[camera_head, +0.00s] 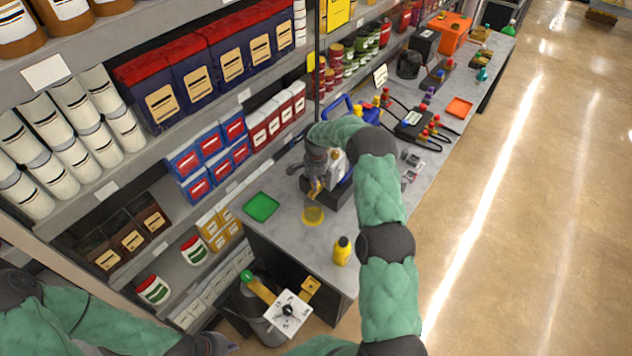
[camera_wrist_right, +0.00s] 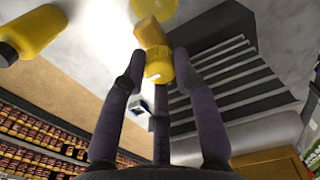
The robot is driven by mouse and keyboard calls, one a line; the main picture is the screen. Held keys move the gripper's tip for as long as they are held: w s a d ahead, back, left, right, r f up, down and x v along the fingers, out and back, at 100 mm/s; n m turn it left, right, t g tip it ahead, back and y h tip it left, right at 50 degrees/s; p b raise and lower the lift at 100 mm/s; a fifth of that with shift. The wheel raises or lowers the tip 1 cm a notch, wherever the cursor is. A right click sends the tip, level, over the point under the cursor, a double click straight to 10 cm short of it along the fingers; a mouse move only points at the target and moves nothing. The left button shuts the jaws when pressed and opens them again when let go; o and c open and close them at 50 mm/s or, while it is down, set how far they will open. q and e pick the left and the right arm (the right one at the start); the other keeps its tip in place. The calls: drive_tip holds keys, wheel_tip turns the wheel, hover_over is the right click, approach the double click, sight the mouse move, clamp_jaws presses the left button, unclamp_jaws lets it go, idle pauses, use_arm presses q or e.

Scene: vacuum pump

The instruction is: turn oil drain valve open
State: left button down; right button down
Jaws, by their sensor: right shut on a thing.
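The vacuum pump (camera_head: 341,166) stands on the grey table in the head view, largely covered by my right arm and gripper. Its yellow oil drain valve (camera_wrist_right: 158,65) shows in the right wrist view, with a yellow lever part at its top. My right gripper (camera_wrist_right: 158,74) has its fingers around the valve and is shut on it. In the head view the right gripper (camera_head: 316,186) points down at the pump's near side. My left gripper (camera_head: 218,344) is at the lower left edge, away from the pump; its fingers are too unclear to judge.
A round yellow patch or dish (camera_head: 312,216) lies just in front of the pump. A yellow bottle (camera_head: 342,251) stands near the table's front, and a green tray (camera_head: 261,207) lies at left. Stocked shelves (camera_head: 150,180) border the table's left side.

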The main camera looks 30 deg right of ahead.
drive_tip(key=n+b, duration=0.3)
drive_tip(key=b, duration=0.1)
drive_tip(key=shift+f+n, duration=0.15)
drive_tip(key=shift+n, duration=0.15)
drive_tip(key=n+b, duration=0.1)
drive_tip(key=n, duration=0.1)
drive_tip(key=shift+n+b, duration=0.4)
drive_tip(key=n+b, duration=0.1)
drive_tip(key=n, duration=0.1)
drive_tip(key=shift+n, duration=0.3)
drive_tip(key=n+b, duration=0.1)
drive_tip(key=n, duration=0.3)
drive_tip(key=shift+w+n+b, duration=0.1)
drive_tip(key=shift+n+b, duration=0.2)
drive_tip(key=shift+b, duration=0.05)
drive_tip(key=n, duration=0.4)
drive_tip(key=shift+r+b, duration=0.2)
drive_tip(key=shift+b, duration=0.1)
drive_tip(key=c, duration=1)
unclamp_jaws()
